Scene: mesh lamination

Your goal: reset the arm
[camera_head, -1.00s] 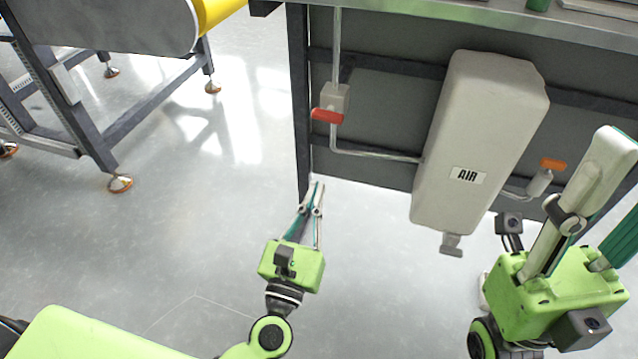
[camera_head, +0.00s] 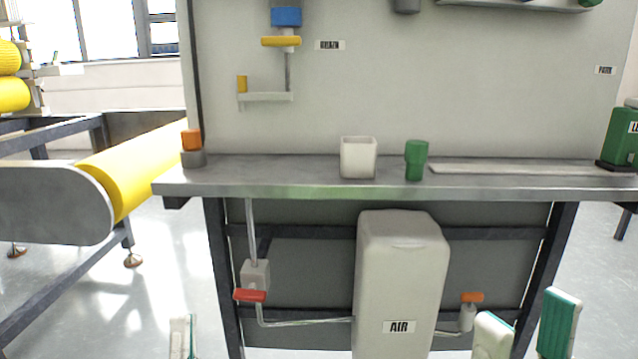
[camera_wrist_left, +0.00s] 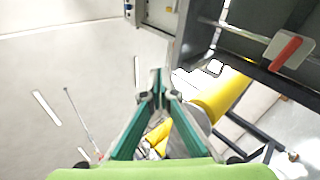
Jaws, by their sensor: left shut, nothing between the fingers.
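My left gripper (camera_head: 183,325) shows only its fingertips at the bottom edge of the head view, left of the bench's front leg. In the left wrist view its two green-lined fingers (camera_wrist_left: 157,84) come together at the tips, with nothing between them. My right gripper (camera_head: 526,308) is at the lower right of the head view, its two white and green fingers standing well apart and empty. Both fingers are in front of the bench's lower right side. The rest of both arms is out of the head view.
A metal bench (camera_head: 270,181) spans the front, holding a white cup (camera_head: 358,158), a green cup (camera_head: 416,160) and an orange-topped part (camera_head: 192,148). Below are a white AIR tank (camera_head: 400,270), a red valve handle (camera_head: 250,295) and an orange one (camera_head: 472,297). A yellow roller (camera_head: 140,170) stands left.

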